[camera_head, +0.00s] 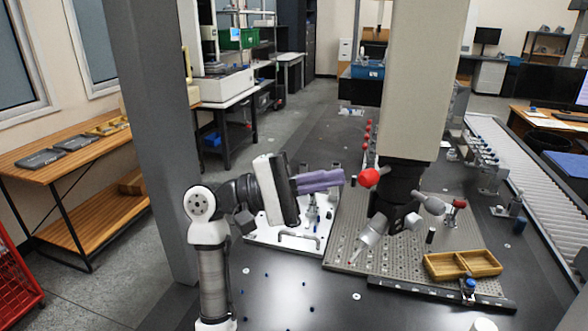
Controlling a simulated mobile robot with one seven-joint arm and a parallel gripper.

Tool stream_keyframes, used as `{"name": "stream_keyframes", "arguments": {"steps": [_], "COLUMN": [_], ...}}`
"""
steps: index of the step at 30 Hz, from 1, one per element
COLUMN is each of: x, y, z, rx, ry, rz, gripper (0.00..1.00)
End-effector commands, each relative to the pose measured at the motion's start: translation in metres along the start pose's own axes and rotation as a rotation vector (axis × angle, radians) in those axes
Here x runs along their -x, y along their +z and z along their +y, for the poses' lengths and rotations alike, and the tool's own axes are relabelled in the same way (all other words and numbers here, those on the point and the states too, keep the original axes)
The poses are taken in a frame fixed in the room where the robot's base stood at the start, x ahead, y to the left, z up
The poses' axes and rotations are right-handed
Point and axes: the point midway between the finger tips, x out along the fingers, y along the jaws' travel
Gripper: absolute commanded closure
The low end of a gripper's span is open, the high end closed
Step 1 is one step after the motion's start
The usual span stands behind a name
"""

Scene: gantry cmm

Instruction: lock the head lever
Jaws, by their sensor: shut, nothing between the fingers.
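The measuring head (402,182) is a black block at the bottom of the beige vertical column. A red ball knob (369,177) sticks out on its left side; I take it to be the end of the head lever. The lever's shaft is mostly hidden behind the knob, so I cannot tell its set position. My gripper (343,177), with purple fingers, is shut and empty. It points right, with its fingertips just left of the knob. A small gap shows between them in the picture; the depth between them is unclear.
Below the head hang grey cylindrical probe parts (372,232) over a perforated plate (350,245). A wooden tray (462,264) lies at the right on the plate. A white fixture plate (262,236) with clamps lies under my gripper. A grey pillar (150,110) stands behind my arm.

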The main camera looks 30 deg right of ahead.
Motion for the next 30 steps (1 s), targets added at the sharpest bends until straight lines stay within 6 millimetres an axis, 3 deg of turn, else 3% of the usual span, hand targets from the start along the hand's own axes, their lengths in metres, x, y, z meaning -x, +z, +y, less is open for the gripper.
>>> {"name": "stream_keyframes", "arguments": {"steps": [3,9,30], "x": [-0.012,-0.02,-0.02], "y": [0.015,0.023,0.026], "z": [0.004,0.001,-0.005], "rx": [-0.001,-0.002,-0.025], "ry": [0.002,0.001,0.021], "rz": [0.0,0.001,0.076], "gripper": [1.0,1.0,1.0]}}
